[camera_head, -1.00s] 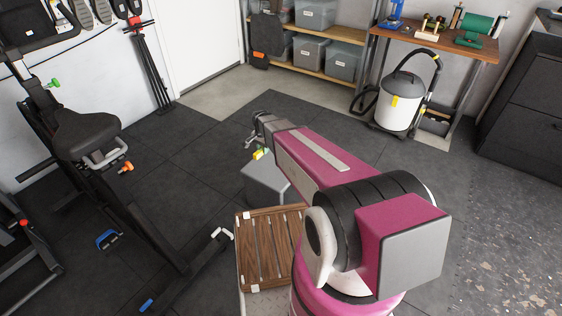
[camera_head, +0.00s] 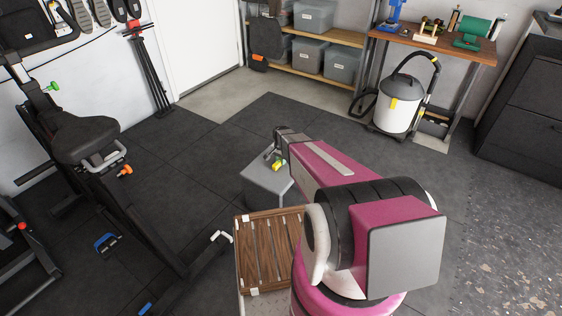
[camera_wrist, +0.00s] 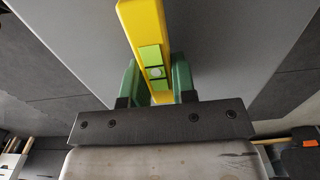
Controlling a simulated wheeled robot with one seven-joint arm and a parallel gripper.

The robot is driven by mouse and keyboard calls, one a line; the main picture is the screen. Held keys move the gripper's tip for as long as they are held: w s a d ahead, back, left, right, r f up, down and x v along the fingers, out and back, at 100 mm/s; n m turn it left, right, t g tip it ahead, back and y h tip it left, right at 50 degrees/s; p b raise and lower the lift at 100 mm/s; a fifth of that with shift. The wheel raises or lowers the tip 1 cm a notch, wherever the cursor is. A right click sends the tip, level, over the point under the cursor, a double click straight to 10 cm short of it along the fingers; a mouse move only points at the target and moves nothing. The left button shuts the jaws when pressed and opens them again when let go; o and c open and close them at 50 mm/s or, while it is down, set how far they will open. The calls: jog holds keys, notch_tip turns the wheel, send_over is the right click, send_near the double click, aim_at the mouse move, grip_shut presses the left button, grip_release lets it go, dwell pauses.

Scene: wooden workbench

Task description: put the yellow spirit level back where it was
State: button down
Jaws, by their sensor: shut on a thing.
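The yellow spirit level (camera_wrist: 142,25) is a long yellow bar with a light green vial block. In the wrist view it runs from the top edge down between the green fingers of my gripper (camera_wrist: 157,80), which are shut on it. In the head view a small yellow end of the level (camera_head: 279,166) shows at my gripper (camera_head: 273,157), over the grey box-like stand (camera_head: 262,187). The stand's flat top (camera_wrist: 235,40) fills much of the wrist view behind the level. I cannot tell whether the level touches it.
A brown slatted wooden top (camera_head: 262,250) stands just in front of the grey stand. Black exercise equipment (camera_head: 85,140) is at the left. A vacuum cleaner (camera_head: 398,105) stands before the wooden workbench (camera_head: 440,40) at the back right.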

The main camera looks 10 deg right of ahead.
jog(key=shift+f, duration=0.35)
jog(key=c, duration=0.9)
grip_release()
jog(key=shift+c, duration=0.2)
jog(key=shift+r, duration=0.15)
notch_tip(320, 180, up, 12)
jog(key=s+r+n, duration=0.4)
jog(key=s+r, duration=0.2)
jog(key=s, duration=0.5)
jog(key=s+a+r+n, duration=0.1)
jog(key=s+r+n, duration=0.4)
jog(key=s, duration=0.7)
jog(key=shift+s+r, duration=0.25)
jog(key=shift+r, duration=0.5)
jog(key=shift+a, duration=0.1)
